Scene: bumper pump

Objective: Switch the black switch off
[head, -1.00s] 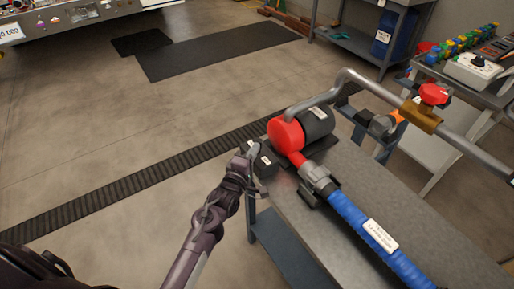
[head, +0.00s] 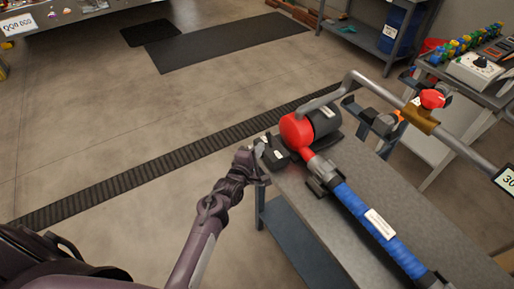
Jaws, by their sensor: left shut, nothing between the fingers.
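A small black box (head: 275,158) with a white label, which looks like the black switch, sits at the near left corner of the grey bench (head: 325,213), beside the red and black pump (head: 298,131). Its switch position is too small to tell. My left gripper (head: 260,150) is shut and empty at the left side of the box. It hides part of that side, and I cannot tell whether it touches. My right gripper is out of view.
A blue hose (head: 365,217) runs from the pump along the bench. A second bench (head: 466,91) stands at the right. Open floor lies left of the pump bench.

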